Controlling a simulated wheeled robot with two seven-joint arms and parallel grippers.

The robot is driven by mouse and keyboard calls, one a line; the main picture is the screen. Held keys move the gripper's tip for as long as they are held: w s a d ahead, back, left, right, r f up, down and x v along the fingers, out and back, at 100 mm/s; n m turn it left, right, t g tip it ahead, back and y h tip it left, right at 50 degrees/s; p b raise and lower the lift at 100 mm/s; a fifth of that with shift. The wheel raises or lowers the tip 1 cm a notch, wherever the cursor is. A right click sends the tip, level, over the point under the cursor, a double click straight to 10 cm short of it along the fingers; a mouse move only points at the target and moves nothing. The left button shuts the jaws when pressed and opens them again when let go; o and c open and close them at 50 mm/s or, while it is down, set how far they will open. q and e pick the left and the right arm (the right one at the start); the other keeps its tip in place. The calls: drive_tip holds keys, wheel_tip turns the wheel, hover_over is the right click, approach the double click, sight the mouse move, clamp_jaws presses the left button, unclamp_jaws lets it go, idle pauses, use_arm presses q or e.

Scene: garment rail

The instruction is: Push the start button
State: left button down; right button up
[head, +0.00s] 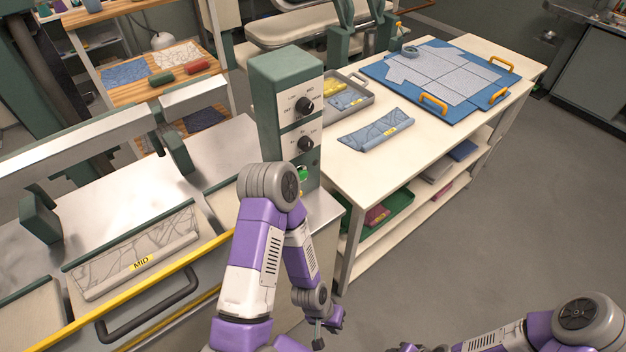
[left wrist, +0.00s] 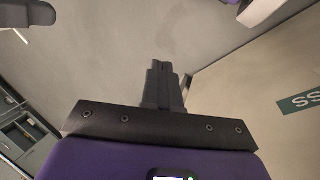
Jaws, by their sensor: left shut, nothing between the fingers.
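A green button (head: 303,173) sits low on the front of the green control post (head: 287,85), below two black dials. My left arm's elbow partly covers the area beside it. My left gripper (head: 318,343) hangs low at the bottom middle of the head view, well below and apart from the button. In the left wrist view its fingers (left wrist: 163,72) are together and empty, with floor beyond them. My right arm enters at the lower right; only a dark bit of its end (head: 418,348) shows at the bottom edge, so its jaw state is unclear.
At left is a press with a yellow-edged front (head: 130,292), a black handle and a cloth labelled MID (head: 140,262). A white table (head: 390,175) at right holds a blue board (head: 440,78), folded cloth and a grey tray. Grey floor (head: 480,240) is open at right.

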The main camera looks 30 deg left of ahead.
use_arm(q)
drive_tip(key=w+a+r+m+g+y+b, duration=0.25)
drive_tip(key=a+m+g+y+b, duration=0.4)
drive_tip(key=m, duration=1.15)
drive_tip(key=w+a+r+m+t+y, duration=0.2)
drive_tip(key=w+r+m+t+y, duration=0.15)
drive_tip(key=w+r+y, duration=0.2)
drive_tip(key=w+a+r+m+t+y, duration=0.2)
drive_tip(key=w+r+t+y, duration=0.2)
drive_tip(key=r, duration=0.3)
drive_tip(key=w+d+r+m+t+y+b, duration=0.1)
drive_tip(key=w+r+t+y, duration=0.1)
drive_tip(key=r, duration=0.4)
drive_tip(key=w+d+r+t+y+b, duration=0.1)
drive_tip(key=w+d+r+t+y, duration=0.1)
drive_tip(key=r, duration=0.5)
drive_tip(key=shift+w+d+m+t+y, duration=0.2)
drive_tip(key=shift+w+m+t+y, duration=0.2)
drive_tip(key=shift+w+t, duration=0.25)
drive_tip(key=shift+s+a, duration=0.1)
